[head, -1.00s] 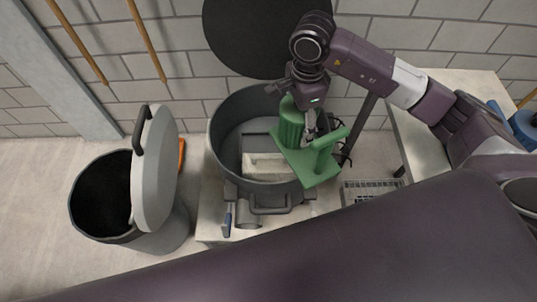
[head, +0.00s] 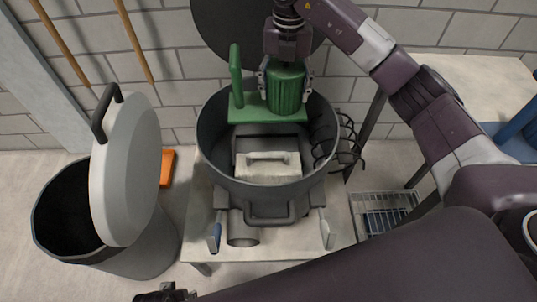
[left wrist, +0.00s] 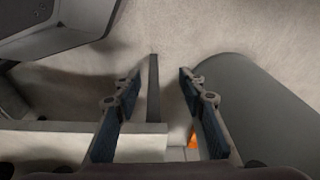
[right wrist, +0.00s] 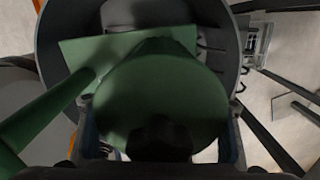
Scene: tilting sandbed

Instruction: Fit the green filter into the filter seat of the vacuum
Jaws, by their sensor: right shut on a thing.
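The green filter (head: 287,90) is a ribbed cylinder on a flat green plate with an upright green handle at its left. My right gripper (head: 285,80) is shut on the cylinder from above and holds it over the back of the open vacuum drum (head: 212,150). In the right wrist view the filter (right wrist: 150,95) fills the space between the fingers and hides much of the drum. My left gripper (left wrist: 160,85) is open and empty over the floor.
A dark bin (head: 120,235) with a tilted grey lid (head: 125,165) stands left of the drum. An orange object (head: 167,168) lies between them.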

